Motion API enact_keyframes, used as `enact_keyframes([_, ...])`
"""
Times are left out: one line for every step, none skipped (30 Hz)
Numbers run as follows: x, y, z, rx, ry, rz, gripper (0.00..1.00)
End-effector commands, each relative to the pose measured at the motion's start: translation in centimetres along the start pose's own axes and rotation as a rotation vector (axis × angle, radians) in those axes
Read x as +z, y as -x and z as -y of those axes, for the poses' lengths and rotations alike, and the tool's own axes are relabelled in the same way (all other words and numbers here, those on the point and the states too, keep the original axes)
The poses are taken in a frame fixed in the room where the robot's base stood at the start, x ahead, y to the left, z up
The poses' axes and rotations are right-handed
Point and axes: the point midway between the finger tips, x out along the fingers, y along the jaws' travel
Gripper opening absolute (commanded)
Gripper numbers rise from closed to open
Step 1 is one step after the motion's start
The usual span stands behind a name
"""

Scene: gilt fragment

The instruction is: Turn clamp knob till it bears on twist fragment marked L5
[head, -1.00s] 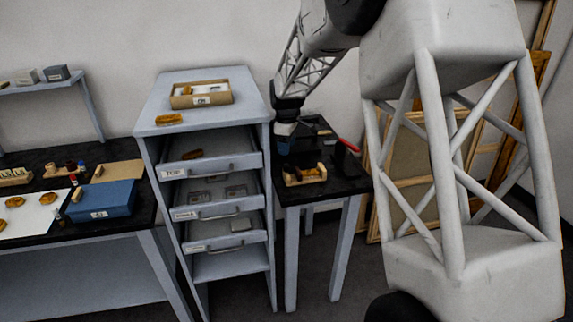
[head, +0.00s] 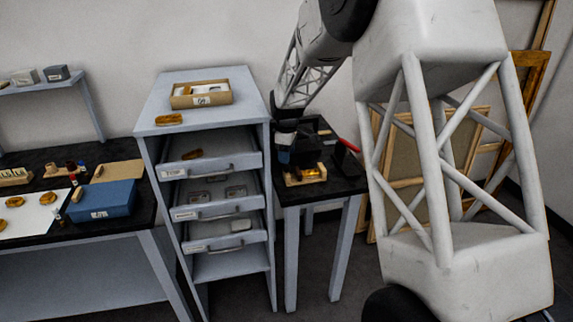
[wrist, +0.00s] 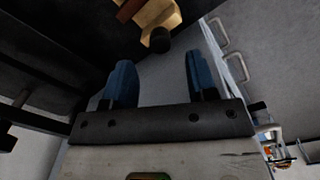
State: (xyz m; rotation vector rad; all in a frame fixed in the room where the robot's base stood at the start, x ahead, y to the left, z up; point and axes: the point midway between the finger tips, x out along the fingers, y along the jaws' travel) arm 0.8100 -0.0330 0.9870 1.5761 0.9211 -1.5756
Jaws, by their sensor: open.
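A pale wooden clamp (head: 291,181) stands on the small dark-topped table, with a gold-brown fragment (head: 314,173) in it. No L5 mark is legible, and I cannot tell whether the clamp bears on the fragment. In the wrist view the wooden clamp (wrist: 155,15) shows at the top edge, with a round black knob (wrist: 160,42) on its near end. My gripper (wrist: 155,75) is open, its two blue fingers apart with nothing between them. The knob lies beyond the fingertips, roughly in line with the gap. In the head view my gripper (head: 284,157) is low beside the clamp's left end.
A grey drawer cabinet (head: 205,118) with open drawers stands close to the left of the small table (head: 325,190). A red-handled tool (head: 348,145) is at the table's right. Framed panels (head: 415,170) lean behind. A workbench with a blue box (head: 100,200) is at far left.

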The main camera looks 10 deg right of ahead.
Motion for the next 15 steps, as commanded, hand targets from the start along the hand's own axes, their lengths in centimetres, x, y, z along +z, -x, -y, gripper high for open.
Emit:
enact_keyframes([0.0,-0.8,0.0,-0.003,0.0,0.001,0.52])
enact_keyframes([0.0,-1.2,0.0,-0.003,0.0,0.001,0.52])
enact_keyframes([0.0,-1.7,0.0,-0.002,0.0,0.001,0.52])
enact_keyframes([0.0,-2.0,0.0,-0.002,0.0,0.001,0.52])
enact_keyframes([0.0,-2.4,0.0,-0.002,0.0,0.001,0.52])
enact_keyframes([0.0,-2.8,0.0,-0.002,0.0,0.001,0.52])
enact_keyframes([0.0,-3.0,0.0,-0.002,0.0,0.001,0.52])
enact_keyframes([0.0,-3.3,0.0,-0.002,0.0,0.001,0.52])
enact_keyframes([0.0,-3.6,0.0,-0.001,0.0,0.001,0.52])
enact_keyframes([0.0,-3.8,0.0,-0.001,0.0,0.0,0.52])
enact_keyframes([0.0,-4.0,0.0,0.0,0.0,0.0,0.52])
enact_keyframes([0.0,-4.1,0.0,0.0,0.0,0.0,0.52])
enact_keyframes([0.0,-4.2,0.0,0.0,0.0,0.0,0.52])
enact_keyframes([0.0,-4.3,0.0,0.0,0.0,0.0,0.52])
enact_keyframes([0.0,-4.4,0.0,0.0,0.0,0.0,0.52])
